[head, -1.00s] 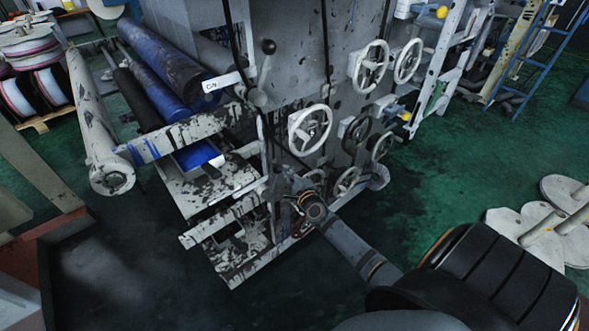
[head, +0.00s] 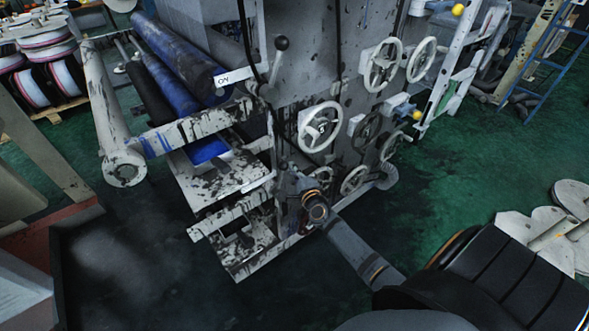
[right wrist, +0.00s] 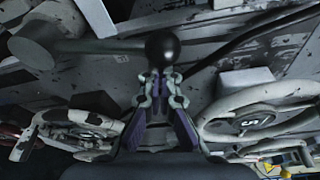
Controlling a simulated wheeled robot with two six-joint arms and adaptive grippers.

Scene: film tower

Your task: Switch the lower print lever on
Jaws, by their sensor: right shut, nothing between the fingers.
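The lower print lever shows in the right wrist view as a black ball knob (right wrist: 165,48) on a grey arm that runs left to a round hub (right wrist: 35,45). My right gripper (right wrist: 160,78) is shut and empty, its fingertips just below the knob in that picture; I cannot tell whether they touch it. In the head view my right gripper (head: 290,178) is small and dark against the machine's front corner, partly hidden by its own wrist. The upper lever (head: 282,43) has a black knob and points up, beside an "ON" label (head: 235,76). My left gripper is not in view.
White handwheels (head: 319,127) sit on the machine side right of the gripper, and one also shows close by in the right wrist view (right wrist: 258,122). Blue rollers (head: 180,60) are at the left. The green floor to the right is mostly clear, with white discs (head: 545,235) at the edge.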

